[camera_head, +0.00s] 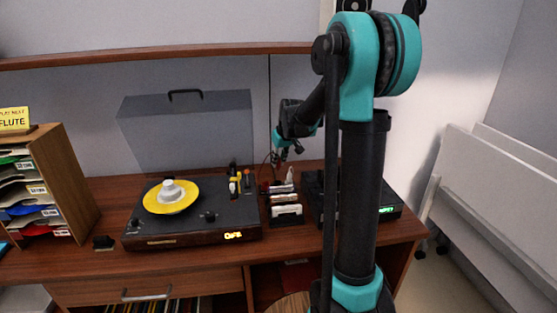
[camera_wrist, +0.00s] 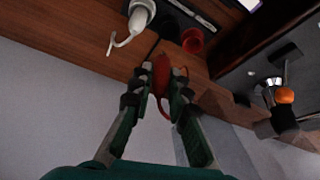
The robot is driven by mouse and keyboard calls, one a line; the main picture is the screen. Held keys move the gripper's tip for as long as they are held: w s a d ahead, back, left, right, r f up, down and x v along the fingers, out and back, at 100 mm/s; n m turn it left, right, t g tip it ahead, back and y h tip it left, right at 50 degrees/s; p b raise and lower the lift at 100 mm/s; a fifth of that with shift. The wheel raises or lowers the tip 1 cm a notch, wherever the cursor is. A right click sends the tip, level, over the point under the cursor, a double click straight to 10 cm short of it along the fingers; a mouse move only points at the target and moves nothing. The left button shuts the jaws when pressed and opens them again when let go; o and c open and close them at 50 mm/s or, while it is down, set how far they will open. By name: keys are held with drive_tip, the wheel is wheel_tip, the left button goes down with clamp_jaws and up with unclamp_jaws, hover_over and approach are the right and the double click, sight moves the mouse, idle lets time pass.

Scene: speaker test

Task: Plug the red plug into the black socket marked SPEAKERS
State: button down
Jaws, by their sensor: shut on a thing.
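In the wrist view, my gripper (camera_wrist: 160,85) is shut on the red plug (camera_wrist: 161,72), which sits between the two fingertips. A thin red lead seems to curve from the plug beside the right finger. I cannot read a SPEAKERS mark in either view, so I cannot tell which part is that socket. The black box (camera_head: 392,208) with a green display is partly hidden behind my arm.
The turntable (camera_head: 215,228) with a yellow record (camera_head: 171,197) stands left on the wooden desk (camera_head: 85,258). A small rack (camera_head: 286,210) stands between it and the box. In the wrist view, a red round thing (camera_wrist: 192,41) and a white hooked thing (camera_wrist: 141,14) lie beyond the plug.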

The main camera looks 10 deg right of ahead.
sight(279, 167)
drive_tip(key=shift+s+a+f, duration=0.1)
drive_tip(key=shift+a+f, duration=0.1)
drive_tip(key=shift+a, duration=0.05)
drive_tip(key=shift+f, duration=2.05)
drive_tip(key=shift+f, duration=1.45)
idle(0.6)
drive_tip(key=c, duration=1.4)
unclamp_jaws()
drive_tip(key=shift+o, duration=0.3)
drive_tip(key=o, duration=0.4)
drive_tip(key=shift+c, duration=0.2)
